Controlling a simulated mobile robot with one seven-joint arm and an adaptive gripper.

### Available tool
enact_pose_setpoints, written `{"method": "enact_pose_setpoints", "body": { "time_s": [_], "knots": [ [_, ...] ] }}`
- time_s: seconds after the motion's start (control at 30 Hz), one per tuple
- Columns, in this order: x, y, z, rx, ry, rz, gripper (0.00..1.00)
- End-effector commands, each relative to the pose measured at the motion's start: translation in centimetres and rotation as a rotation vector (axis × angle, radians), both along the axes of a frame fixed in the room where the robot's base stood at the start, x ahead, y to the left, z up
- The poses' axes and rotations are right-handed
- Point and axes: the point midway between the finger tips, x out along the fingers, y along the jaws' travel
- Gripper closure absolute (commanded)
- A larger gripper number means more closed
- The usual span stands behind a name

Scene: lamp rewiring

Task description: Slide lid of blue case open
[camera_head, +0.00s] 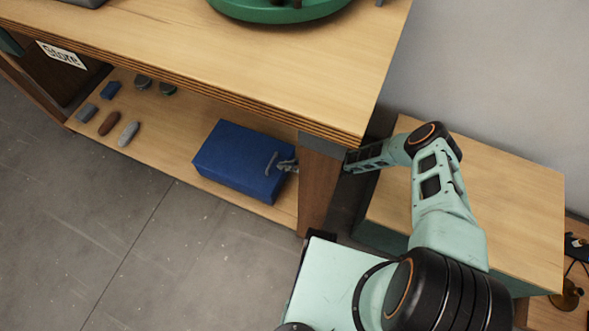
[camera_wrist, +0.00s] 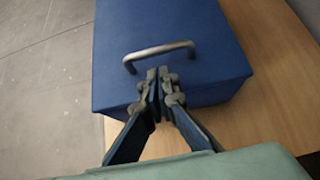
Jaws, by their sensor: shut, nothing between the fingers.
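The blue case (camera_head: 235,160) sits on the lower shelf of the wooden bench, near its right end. Its top looks closed, and a grey bar handle (camera_head: 271,161) stands on the lid near the right edge. In the wrist view the blue case (camera_wrist: 185,25) fills the upper middle, with its curved metal handle (camera_wrist: 158,53) across the lid. My gripper (camera_wrist: 158,73) is shut with nothing between its fingers. Its fingertips are just on the near side of the handle, over the case's near edge. I cannot tell whether they touch it. In the head view my gripper (camera_head: 288,166) is partly hidden by the bench leg.
The bench leg (camera_head: 318,185) stands close beside my arm, and the bench top (camera_head: 300,60) lies above the case. Several small objects (camera_head: 108,122) lie on the shelf's left part. Bare shelf lies between them and the case. A lower wooden cabinet (camera_head: 500,200) stands at right.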

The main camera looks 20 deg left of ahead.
Motion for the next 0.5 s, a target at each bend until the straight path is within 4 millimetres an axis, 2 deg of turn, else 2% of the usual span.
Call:
{"method": "enact_pose_setpoints", "body": {
  "time_s": [0.2, 0.5],
  "knots": [
    [0.11, 1.43, 0.27, -0.002, -0.001, 0.001, 1.00],
    [0.11, 1.53, 0.32, -0.002, -0.001, 0.001, 1.00]
  ]
}}
